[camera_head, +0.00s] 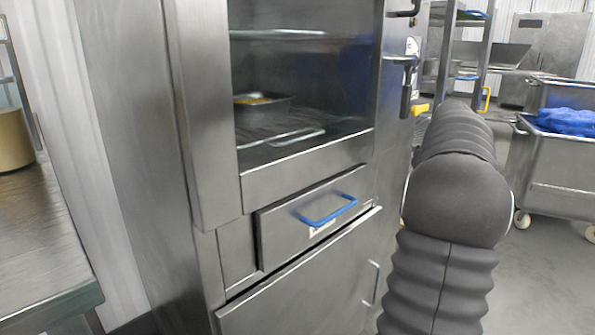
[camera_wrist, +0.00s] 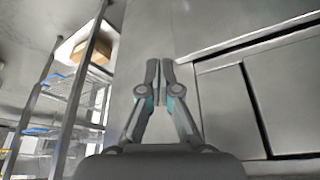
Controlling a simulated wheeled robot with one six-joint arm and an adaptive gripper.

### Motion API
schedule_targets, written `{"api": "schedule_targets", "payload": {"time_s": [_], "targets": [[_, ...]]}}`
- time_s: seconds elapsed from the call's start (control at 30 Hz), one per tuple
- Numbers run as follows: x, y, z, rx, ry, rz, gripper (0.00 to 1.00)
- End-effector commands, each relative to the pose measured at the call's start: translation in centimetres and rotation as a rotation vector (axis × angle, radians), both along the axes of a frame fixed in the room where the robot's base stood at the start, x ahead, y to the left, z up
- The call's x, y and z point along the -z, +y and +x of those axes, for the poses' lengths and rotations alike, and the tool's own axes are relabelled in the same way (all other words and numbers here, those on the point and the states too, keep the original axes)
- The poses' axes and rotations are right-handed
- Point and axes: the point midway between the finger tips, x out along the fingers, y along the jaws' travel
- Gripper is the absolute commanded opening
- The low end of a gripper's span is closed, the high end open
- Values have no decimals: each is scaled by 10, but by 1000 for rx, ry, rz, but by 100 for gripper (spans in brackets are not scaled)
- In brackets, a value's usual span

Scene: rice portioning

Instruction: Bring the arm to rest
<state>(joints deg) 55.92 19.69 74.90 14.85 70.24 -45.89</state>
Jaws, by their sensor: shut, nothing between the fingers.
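My gripper (camera_wrist: 160,82) shows in the wrist view with its two fingers closed together and nothing between them. It points up toward a plain grey surface and touches nothing that I can see. In the head view my arm, in a ribbed dark cover, stands at the right of the picture, and the gripper itself does not show there.
A steel cabinet (camera_head: 140,130) with a glass window stands in front; a pan (camera_head: 262,107) sits inside on a rack. Below is a drawer with a blue handle (camera_head: 328,212). A steel cart (camera_head: 560,165) with blue cloth stands right. A counter (camera_head: 45,240) is at left.

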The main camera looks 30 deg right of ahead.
Motion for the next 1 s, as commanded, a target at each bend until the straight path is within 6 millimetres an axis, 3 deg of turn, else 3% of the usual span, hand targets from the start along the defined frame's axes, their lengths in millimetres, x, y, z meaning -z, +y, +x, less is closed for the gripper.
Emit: {"api": "schedule_targets", "payload": {"time_s": [0.33,0.47,0.57,0.77,1.0], "targets": [[2,-5,1,113,-14,19,0],[37,0,-10,239,21,76,0],[52,13,-22,315,41,101,0],[65,74,-31,392,75,120,0],[70,182,-41,388,88,105,0]]}}
